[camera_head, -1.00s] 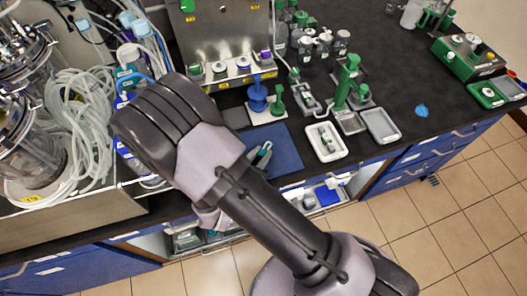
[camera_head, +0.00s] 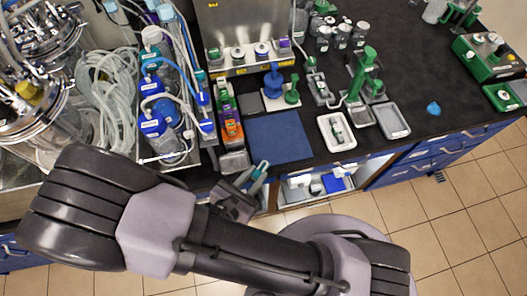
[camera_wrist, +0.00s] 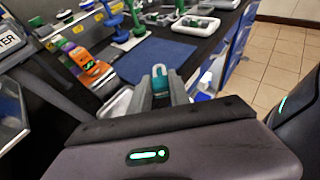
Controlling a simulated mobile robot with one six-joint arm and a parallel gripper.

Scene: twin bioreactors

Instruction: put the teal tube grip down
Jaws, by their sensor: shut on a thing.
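The teal tube grip (camera_wrist: 160,80) is between the fingertips of my gripper (camera_wrist: 160,93) in the wrist view, and its looped top stands out past them. In the head view my gripper (camera_head: 252,178) is shut on the grip (camera_head: 261,170), near the bench's front edge and just in front of the blue mat (camera_head: 280,138). The mat lies flat and bare beyond the grip, and also shows in the wrist view (camera_wrist: 152,60). The grip's lower part is hidden by the fingers. I cannot tell its exact height over the bench.
A white tray (camera_head: 336,132) holding a small item is to the right. Bottles and tubing fill the left.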

